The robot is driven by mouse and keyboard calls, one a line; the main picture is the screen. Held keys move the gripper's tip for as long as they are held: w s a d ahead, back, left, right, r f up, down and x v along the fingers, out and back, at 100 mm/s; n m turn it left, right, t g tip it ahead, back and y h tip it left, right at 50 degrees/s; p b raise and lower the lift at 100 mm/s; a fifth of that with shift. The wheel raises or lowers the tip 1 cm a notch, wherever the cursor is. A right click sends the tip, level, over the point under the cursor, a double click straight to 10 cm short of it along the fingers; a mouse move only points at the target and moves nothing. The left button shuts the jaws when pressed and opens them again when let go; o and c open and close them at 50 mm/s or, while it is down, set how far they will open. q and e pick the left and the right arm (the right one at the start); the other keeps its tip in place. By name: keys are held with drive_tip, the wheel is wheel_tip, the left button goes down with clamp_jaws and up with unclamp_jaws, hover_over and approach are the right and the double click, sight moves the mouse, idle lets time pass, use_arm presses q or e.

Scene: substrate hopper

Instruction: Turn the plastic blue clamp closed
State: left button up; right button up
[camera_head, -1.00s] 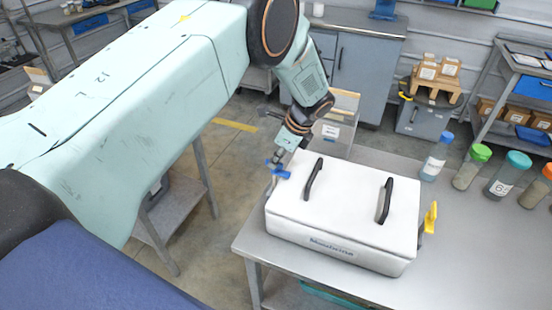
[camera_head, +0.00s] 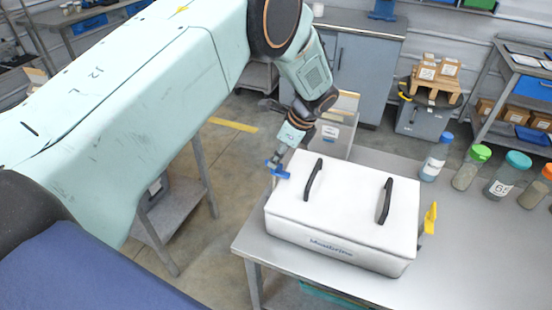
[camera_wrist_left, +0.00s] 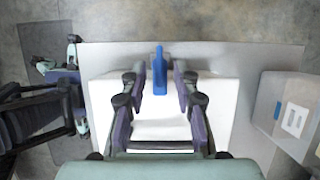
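The blue clamp (camera_head: 279,171) is at the upper left edge of the white hopper box (camera_head: 340,215), whose lid has two black handles. In the left wrist view the blue clamp (camera_wrist_left: 160,72) stands as a narrow upright bar with a wider base against the white box (camera_wrist_left: 222,105). My left gripper (camera_head: 283,158) is at the clamp. Its two fingers (camera_wrist_left: 160,88) lie on either side of the blue bar, with a visible gap on each side, so it looks open. My right gripper is not clearly in view.
A yellow clamp (camera_head: 430,218) stands on the box's right side. Several capped jars, one with a green cap (camera_head: 472,166), stand on the grey table (camera_head: 465,265) to the right. A labelled bin (camera_head: 337,132) is behind the box. Bare table lies right of the box.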

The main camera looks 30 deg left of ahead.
use_arm(q)
drive_tip(key=v, duration=1)
drive_tip(key=shift+d, duration=0.15)
